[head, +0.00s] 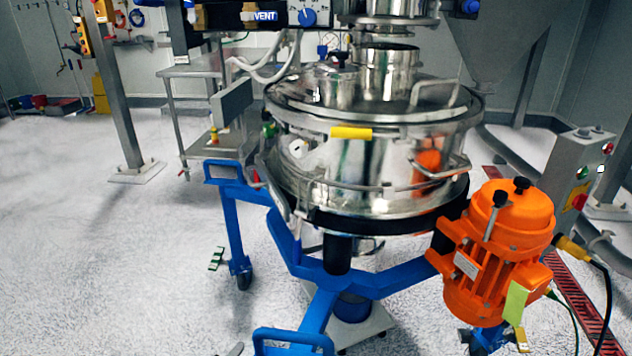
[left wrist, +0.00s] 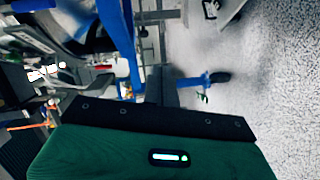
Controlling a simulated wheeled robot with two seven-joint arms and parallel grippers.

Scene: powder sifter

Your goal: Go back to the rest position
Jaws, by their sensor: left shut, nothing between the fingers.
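The powder sifter (head: 365,160) is a round steel drum on a blue wheeled frame (head: 315,315) in the middle of the head view. Its lid is on, with a steel neck (head: 388,72) on top. Only a small grey tip of my left gripper (head: 236,349) seems to show at the bottom edge of the head view, left of the frame's front handle. In the left wrist view, the green and black gripper body fills the bottom, and the grey fingers (left wrist: 163,86) are shut and empty. The blue frame shows beyond them. My right gripper is not in view.
An orange motor (head: 500,250) sits at the sifter's right, with cables running to the floor. A grey control box (head: 575,170) stands behind it. A steel table (head: 195,68) and a post (head: 115,90) are at the back left. The left floor is clear.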

